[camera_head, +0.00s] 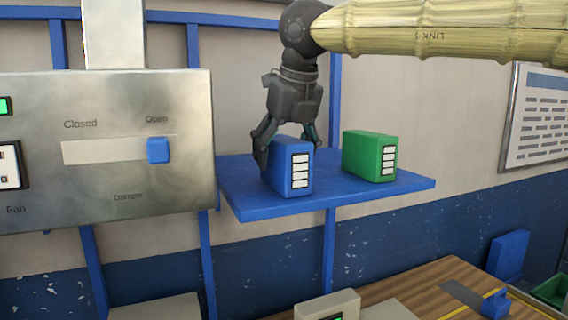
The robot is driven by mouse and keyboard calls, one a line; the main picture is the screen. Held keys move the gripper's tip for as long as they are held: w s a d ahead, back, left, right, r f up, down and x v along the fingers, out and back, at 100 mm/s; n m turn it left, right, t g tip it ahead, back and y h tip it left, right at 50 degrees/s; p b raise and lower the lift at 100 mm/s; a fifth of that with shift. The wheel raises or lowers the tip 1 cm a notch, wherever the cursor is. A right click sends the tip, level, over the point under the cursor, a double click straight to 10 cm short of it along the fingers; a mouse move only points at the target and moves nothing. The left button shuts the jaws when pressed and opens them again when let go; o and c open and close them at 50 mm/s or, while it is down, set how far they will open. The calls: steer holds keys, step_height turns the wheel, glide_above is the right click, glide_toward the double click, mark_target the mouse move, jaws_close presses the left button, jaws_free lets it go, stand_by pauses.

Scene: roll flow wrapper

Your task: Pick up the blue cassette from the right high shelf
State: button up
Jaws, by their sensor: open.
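A blue cassette (289,166) with a column of white label strips stands upright on the blue high shelf (395,190) at the right. My gripper (286,148) points down over it from above. The gripper is open, with one finger at the cassette's left side and the other behind its top right. I cannot tell whether the fingers touch it. The cassette's far side is hidden.
A green cassette (369,156) stands on the same shelf, a little to the right of the blue one. A metal panel (105,190) with a damper slider is close to the shelf's left. A wooden table (430,285) lies below.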

steer(key=shift+s+f, duration=0.1)
steer(key=shift+s, duration=0.1)
steer(key=shift+w+f, duration=0.1)
steer(key=shift+w, duration=0.05)
steer(key=shift+c, duration=0.2)
steer(key=c, duration=1.3)
